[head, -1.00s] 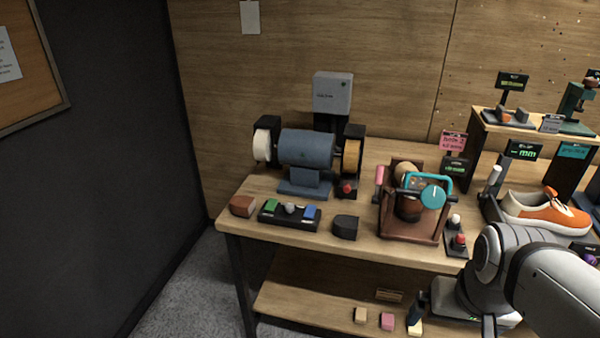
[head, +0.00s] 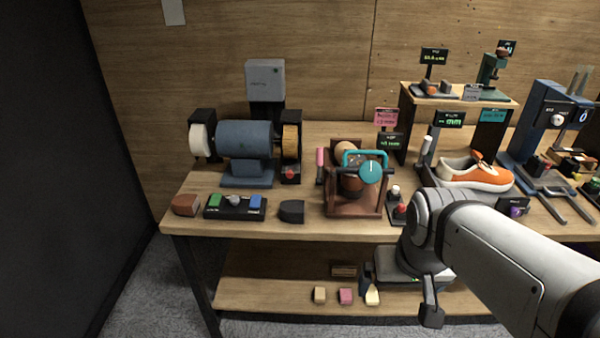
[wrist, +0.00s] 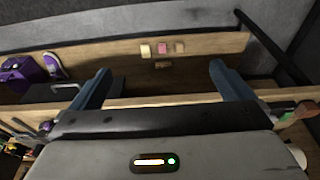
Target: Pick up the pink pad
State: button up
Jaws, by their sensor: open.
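The pink pad (head: 345,296) is a small block on the lower shelf (head: 265,291), between a beige pad (head: 319,295) and a cream pad (head: 372,296). In the wrist view the pink pad (wrist: 165,48) lies beyond my fingertips, between their lines. My gripper (head: 399,303) is open and empty, right of the pink pad in the head view. Its two blue fingers are spread wide in the wrist view (wrist: 160,68). The pink pad is apart from both fingers. My arm covers the shelf's right part in the head view.
A brown block (head: 343,271) lies behind the pads. The tabletop above (head: 285,229) overhangs the shelf and carries a grinder (head: 245,145), a brown stand (head: 355,190) and an orange-white sneaker (head: 475,173). A purple box (wrist: 22,75) shows in the wrist view.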

aim_at(346, 294)
jog(key=z, duration=0.1)
jog(key=k, duration=1.4)
jog(key=z, duration=0.25)
jog(key=i, duration=0.5)
jog(key=u, duration=0.1)
